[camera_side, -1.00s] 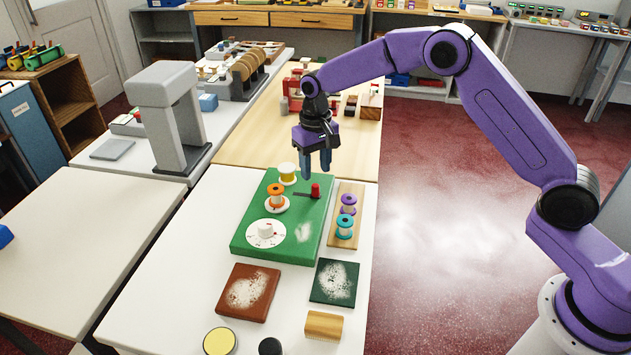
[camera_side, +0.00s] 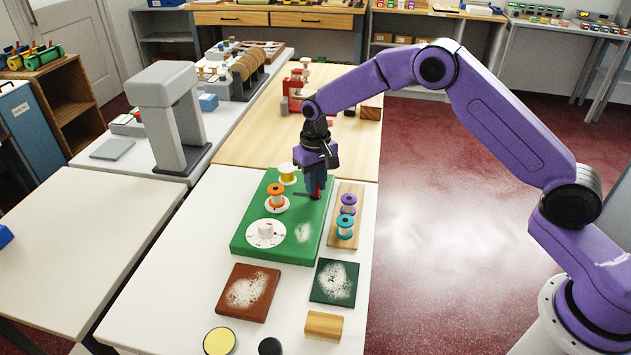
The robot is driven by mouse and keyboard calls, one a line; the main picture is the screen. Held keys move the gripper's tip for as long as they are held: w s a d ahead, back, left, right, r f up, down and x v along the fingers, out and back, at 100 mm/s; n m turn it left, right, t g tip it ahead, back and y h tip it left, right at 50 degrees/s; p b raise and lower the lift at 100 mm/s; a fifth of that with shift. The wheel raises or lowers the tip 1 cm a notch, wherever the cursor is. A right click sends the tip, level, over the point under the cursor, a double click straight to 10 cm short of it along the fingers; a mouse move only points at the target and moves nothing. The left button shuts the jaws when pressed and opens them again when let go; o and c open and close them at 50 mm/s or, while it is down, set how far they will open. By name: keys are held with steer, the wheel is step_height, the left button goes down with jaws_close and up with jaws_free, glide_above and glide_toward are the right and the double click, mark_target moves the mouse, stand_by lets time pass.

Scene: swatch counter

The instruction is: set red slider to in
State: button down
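The red slider (camera_side: 317,191) stands at the right end of a short dark slot (camera_side: 302,194) in the upper right part of the green board (camera_side: 275,239). It is partly hidden by my gripper. My gripper (camera_side: 316,186) points straight down over the slider, with its dark blue fingers down at the slider's height. The fingers overlap the slider in this view. I cannot tell whether they press on it or only stand around it.
An orange spool (camera_side: 276,193), a yellow spool (camera_side: 287,172) and a white dial (camera_side: 266,230) stand on the board left of my gripper. A wooden strip (camera_side: 357,187) with purple (camera_side: 348,203) and teal (camera_side: 345,226) spools lies close on the right.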

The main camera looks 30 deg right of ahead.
mark_target(298, 194)
steer(key=shift+w+a, duration=1.55)
steer(key=shift+w, duration=0.05)
steer(key=shift+r, duration=0.1)
steer(key=c, duration=1)
jaws_free()
steer(key=shift+a, duration=0.1)
step_height(298, 194, up, 17)
steer(key=shift+r, duration=0.15)
